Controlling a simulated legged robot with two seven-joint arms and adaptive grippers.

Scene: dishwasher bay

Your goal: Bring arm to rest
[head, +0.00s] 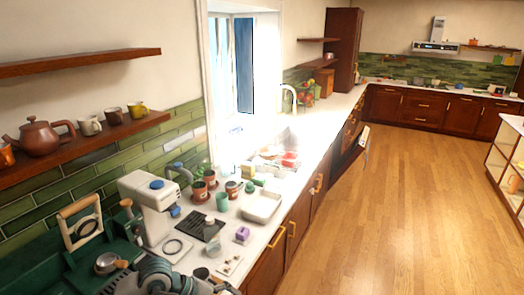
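My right arm and gripper are not in view.
A white machine with a blue knob (140,185) stands close by on the counter. Cups, a pale tray (262,206) and small items crowd the counter (250,235). A shelf (85,150) holds a brown teapot (40,139) and mugs. The wooden floor (400,210) at right is clear.

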